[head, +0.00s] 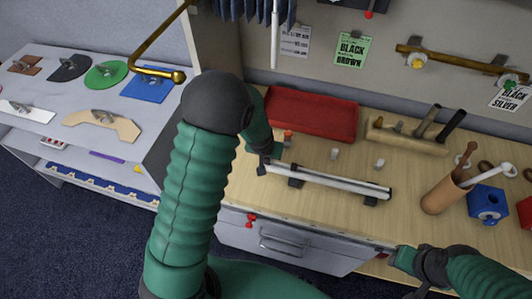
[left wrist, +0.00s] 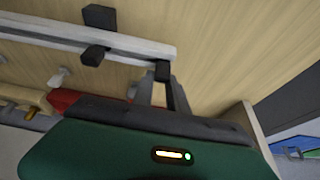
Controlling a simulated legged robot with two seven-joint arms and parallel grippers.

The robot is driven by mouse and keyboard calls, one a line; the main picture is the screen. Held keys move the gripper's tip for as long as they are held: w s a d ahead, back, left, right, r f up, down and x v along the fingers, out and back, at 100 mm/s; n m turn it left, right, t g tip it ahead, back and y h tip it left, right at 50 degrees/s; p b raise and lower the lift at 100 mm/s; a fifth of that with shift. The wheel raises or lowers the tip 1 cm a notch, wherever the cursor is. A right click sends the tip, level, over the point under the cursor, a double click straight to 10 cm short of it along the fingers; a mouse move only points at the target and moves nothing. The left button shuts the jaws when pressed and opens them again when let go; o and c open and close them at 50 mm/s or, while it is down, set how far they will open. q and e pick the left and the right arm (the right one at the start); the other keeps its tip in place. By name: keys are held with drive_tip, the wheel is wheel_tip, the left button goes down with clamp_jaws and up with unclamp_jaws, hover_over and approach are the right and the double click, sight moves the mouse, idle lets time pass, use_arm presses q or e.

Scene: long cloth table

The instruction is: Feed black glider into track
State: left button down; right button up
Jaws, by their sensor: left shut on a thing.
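The track (head: 330,182) is a pale rail lying on dark supports on the wooden bench, and it also crosses the upper left of the left wrist view (left wrist: 60,35). My left gripper (head: 266,162) is at the track's left end. In the left wrist view its fingers (left wrist: 165,92) are shut on a small black glider (left wrist: 162,71), which is right at the rail's end. I cannot tell whether it is inside the rail. My right gripper (head: 397,257) is low at the right, by the bench's front edge, away from the track; its jaws are unclear.
Small pale gliders (head: 334,153) (head: 379,163) and an orange piece (head: 288,134) stand behind the track. A red tray (head: 312,112), wooden rack (head: 408,135), brown cup (head: 443,194) and blue box (head: 487,203) surround it. A green card (head: 353,50) hangs on the wall.

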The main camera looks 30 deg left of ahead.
sight(283, 165)
use_arm(q)
drive_tip(key=shift+w+d+p, duration=0.2)
drive_tip(key=shift+d+p, duration=0.3)
drive_tip(key=shift+d, duration=0.4)
drive_tip(key=shift+w+d+p, duration=0.25)
drive_tip(key=shift+d+p, duration=0.2)
drive_tip(key=shift+d, duration=0.45)
drive_tip(key=shift+w+d+p, duration=0.2)
drive_tip(key=shift+d+p, duration=0.3)
drive_tip(key=shift+d, duration=0.4)
drive_tip(key=c, duration=1.2)
unclamp_jaws()
drive_tip(key=shift+c, duration=0.2)
drive_tip(key=shift+s+r, duration=0.1)
drive_tip(key=shift+r, duration=0.3)
drive_tip(key=p+v, duration=0.2)
drive_tip(key=v, duration=1.4)
drive_tip(key=shift+s+f, duration=0.1)
drive_tip(key=shift+f, duration=0.05)
